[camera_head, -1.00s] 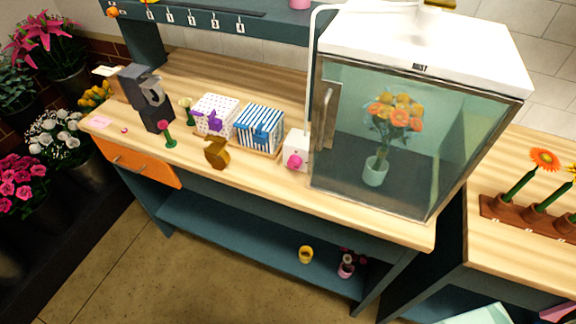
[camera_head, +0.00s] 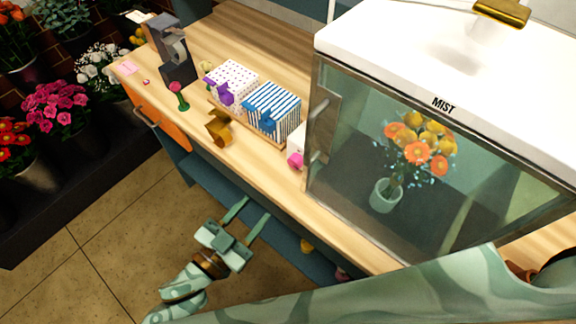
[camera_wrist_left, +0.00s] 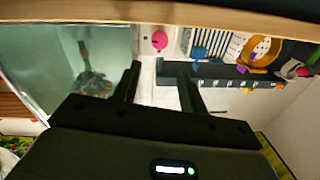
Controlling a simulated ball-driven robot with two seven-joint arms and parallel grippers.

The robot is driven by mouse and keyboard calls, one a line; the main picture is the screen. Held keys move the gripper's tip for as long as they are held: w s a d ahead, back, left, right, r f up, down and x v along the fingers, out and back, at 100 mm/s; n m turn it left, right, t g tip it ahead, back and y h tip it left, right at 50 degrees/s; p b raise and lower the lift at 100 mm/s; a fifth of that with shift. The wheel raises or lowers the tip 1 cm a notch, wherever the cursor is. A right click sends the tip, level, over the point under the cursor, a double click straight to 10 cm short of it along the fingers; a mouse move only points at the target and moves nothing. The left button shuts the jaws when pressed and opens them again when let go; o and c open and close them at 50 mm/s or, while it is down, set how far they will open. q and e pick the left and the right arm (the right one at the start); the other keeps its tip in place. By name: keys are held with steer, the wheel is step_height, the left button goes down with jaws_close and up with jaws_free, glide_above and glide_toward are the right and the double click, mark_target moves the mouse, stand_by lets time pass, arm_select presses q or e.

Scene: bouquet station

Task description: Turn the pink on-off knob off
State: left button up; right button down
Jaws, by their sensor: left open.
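The pink knob (camera_head: 296,160) is on the front of a small white box (camera_head: 298,141) beside the glass mist cabinet (camera_head: 440,106). It also shows in the left wrist view (camera_wrist_left: 159,40), just beyond the gap between my fingers. My left gripper (camera_head: 257,207) is open and empty, in front of the counter and below and left of the knob in the head view, apart from it. The wrist view shows the two open fingers (camera_wrist_left: 158,72) with nothing between them. Which way the knob is turned is too small to tell. My right gripper is not in view.
A striped box (camera_head: 273,107), a dotted box (camera_head: 233,82) and a gold watering can (camera_head: 219,128) stand on the counter left of the knob. The cabinet holds a vase of orange flowers (camera_head: 386,194). The counter's front edge lies between gripper and knob. One of my arm links crosses the lower right.

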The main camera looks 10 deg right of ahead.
mark_target(293, 166)
arm_select(q)
steer(key=b+x, duration=0.1)
steer(key=x, duration=1.2)
steer(key=shift+w+d, duration=0.25)
steer(key=shift+d, duration=0.05)
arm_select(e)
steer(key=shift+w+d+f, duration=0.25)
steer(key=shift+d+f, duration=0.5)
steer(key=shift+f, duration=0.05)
